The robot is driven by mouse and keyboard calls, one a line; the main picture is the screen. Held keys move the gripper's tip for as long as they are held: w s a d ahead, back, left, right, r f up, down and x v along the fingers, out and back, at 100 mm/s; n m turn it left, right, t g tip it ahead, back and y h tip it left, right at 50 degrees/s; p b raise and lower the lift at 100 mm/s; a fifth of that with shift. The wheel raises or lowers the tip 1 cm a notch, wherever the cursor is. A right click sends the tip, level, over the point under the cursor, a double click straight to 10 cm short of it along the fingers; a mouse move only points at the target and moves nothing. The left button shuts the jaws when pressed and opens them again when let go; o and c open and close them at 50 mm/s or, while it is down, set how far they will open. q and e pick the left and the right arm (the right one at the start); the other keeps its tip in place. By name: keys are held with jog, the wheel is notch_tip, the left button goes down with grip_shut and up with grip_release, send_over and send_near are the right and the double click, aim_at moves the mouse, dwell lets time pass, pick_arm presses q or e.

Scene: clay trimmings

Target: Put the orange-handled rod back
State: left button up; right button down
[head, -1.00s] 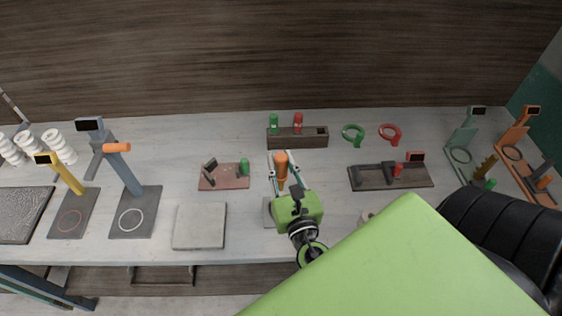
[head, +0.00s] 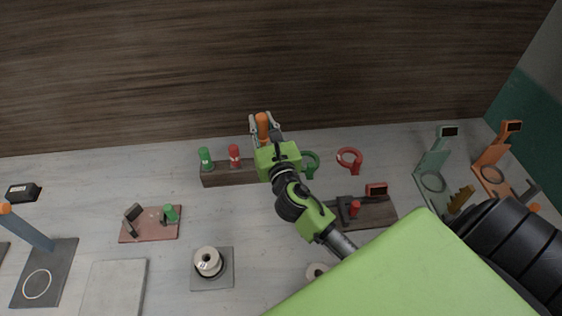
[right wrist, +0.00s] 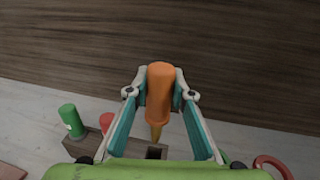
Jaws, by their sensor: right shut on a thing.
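My right gripper (head: 264,124) is shut on the orange-handled rod (head: 263,131). In the right wrist view the rod (right wrist: 159,92) stands roughly upright between the fingers (right wrist: 160,92), orange handle up, with a tan tip below. The gripper is over the right end of a dark wooden rack (head: 213,180). In the right wrist view the rack (right wrist: 90,140) has a dark square opening (right wrist: 155,152) just below the tip; the tip's exact height over it is unclear. A green-handled rod (head: 205,158) and a red-handled rod (head: 234,155) stand in the rack. My left gripper is out of view.
A green ring (head: 311,165) and a red ring (head: 350,159) are right of the rack. A dark fixture (head: 375,214) stands in front of them. A white spool (head: 208,261) sits on a grey pad. A reddish board (head: 140,228) lies at left. The wooden wall rises behind.

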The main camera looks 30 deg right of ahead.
aim_at(264, 143)
notch_tip(264, 143, down, 6)
jog(key=shift+a+r+b, duration=0.15)
jog(key=shift+r+b, duration=0.05)
jog(key=shift+b, duration=0.95)
notch_tip(264, 143, down, 4)
jog(key=shift+b, duration=1.1)
jog(key=shift+f, duration=0.15)
jog(key=shift+f+b, duration=0.35)
jog(key=shift+b, duration=0.05)
jog(key=c, duration=1.8)
grip_release()
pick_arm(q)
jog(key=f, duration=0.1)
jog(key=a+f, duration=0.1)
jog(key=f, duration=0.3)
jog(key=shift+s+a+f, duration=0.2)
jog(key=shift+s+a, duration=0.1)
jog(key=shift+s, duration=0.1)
pick_arm(e)
jog(key=shift+o, duration=0.2)
jog(key=shift+r, duration=0.1)
